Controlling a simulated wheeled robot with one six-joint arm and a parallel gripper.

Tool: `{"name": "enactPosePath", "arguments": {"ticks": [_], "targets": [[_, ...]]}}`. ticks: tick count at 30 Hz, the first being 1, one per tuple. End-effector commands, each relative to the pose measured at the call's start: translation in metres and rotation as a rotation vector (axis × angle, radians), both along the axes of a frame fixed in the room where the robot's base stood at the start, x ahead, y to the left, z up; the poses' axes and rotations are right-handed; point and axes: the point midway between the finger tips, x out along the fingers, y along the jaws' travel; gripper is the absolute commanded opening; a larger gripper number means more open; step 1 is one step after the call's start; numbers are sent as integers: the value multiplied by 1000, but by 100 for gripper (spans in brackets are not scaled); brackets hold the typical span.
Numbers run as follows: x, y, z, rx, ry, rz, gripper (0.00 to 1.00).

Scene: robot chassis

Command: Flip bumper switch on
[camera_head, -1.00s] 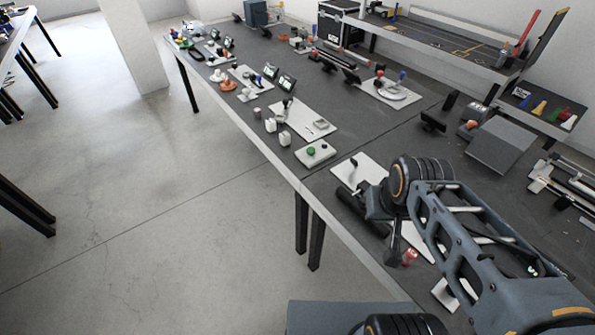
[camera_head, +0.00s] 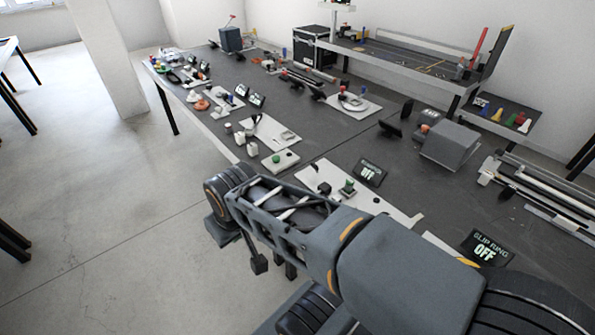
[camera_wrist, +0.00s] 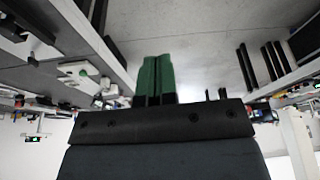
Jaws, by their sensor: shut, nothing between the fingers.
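A small display (camera_head: 369,172) reads OFF below a small line too blurred to read. Beside it a white plate (camera_head: 378,205) carries a green-topped control (camera_head: 347,188) and a small dark part (camera_head: 325,188). I cannot tell for sure which control is the bumper switch. Another display (camera_head: 486,249) reads SLIP RING OFF at the lower right. My gripper (camera_wrist: 157,80) shows green fingers close together and empty in the wrist view, with floor behind them. In the head view my arm crosses the near table edge, and its end hangs over the floor left of the table.
A white box with a green button (camera_head: 281,160) and several other control plates line the table (camera_head: 300,112) to the far left. A grey box (camera_head: 450,145) stands at the right, with a raised shelf (camera_head: 400,62) behind. The floor (camera_head: 110,220) at left is open.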

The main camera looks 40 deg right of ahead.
Motion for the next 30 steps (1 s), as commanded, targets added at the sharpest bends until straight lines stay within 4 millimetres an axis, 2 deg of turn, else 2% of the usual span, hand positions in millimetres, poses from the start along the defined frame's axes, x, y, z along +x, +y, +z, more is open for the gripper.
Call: {"name": "enactPosePath", "arguments": {"ticks": [7,11,14,20,24,30], "targets": [[2,-2,-1,-12,8,5,0],[12,-20,-6,-106,68,50,0],[29,-50,-13,-253,167,133,0],[75,-138,-38,-607,478,406,0],[107,-198,-62,-805,711,626,0],[142,-261,-102,-994,982,911,0]]}}
